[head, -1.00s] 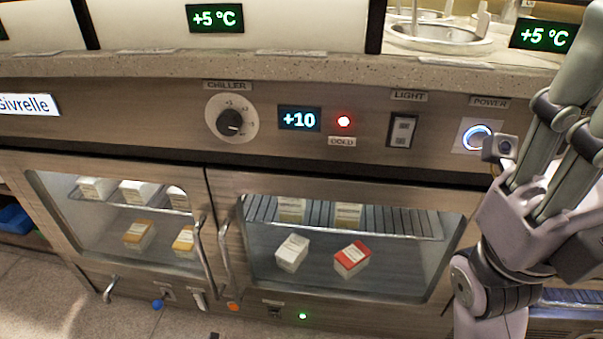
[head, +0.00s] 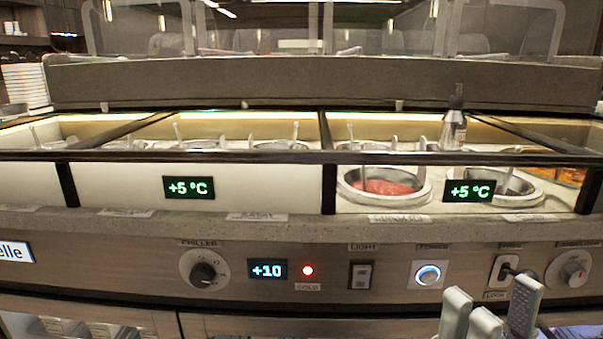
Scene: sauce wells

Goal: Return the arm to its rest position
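My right gripper (head: 490,303) shows at the bottom right of the head view. Its grey fingertips stand apart, with a gap between them and nothing seen held. The rest of the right arm is below the frame. The fingertips show below the panel's power button (head: 428,274), which has a lit blue-white ring, and below the lock switch (head: 505,271). I cannot tell how far they are from the panel. My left gripper is not in view.
The counter front (head: 330,230) runs across the view. Above it are sauce wells (head: 384,187) behind a rail, one with red contents, and a bottle (head: 453,122). The panel has a chiller knob (head: 203,273), a +10 display (head: 267,269) and a light switch (head: 361,275).

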